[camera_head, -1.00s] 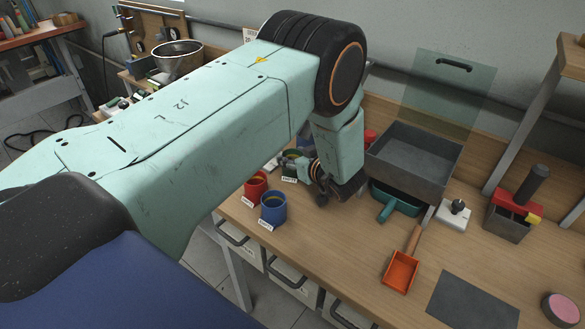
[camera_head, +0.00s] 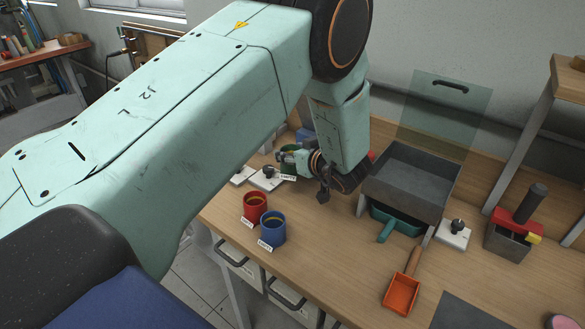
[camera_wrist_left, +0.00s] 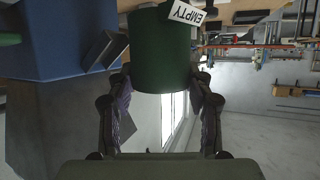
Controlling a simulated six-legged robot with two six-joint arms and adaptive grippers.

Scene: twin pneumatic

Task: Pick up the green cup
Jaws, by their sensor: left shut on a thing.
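The green cup (camera_head: 289,163) is partly hidden behind my left gripper in the head view. Its white EMPTY label faces the camera. My left gripper (camera_head: 303,160) is shut on it. In the left wrist view the green cup (camera_wrist_left: 160,52) sits between the two fingers of the gripper (camera_wrist_left: 160,82), its label at the top right. The cup appears raised off the bench, with the window and wall visible below it in the wrist view. My right gripper is not in view.
A red cup (camera_head: 255,207) and a blue cup (camera_head: 272,229) stand on the bench (camera_head: 340,250) in front. Knobbed white blocks (camera_head: 265,179) are behind them. A grey tray (camera_head: 410,180), orange scoop (camera_head: 402,293) and red-topped box (camera_head: 512,228) are at right. A blue object (camera_wrist_left: 65,38) is beside the cup.

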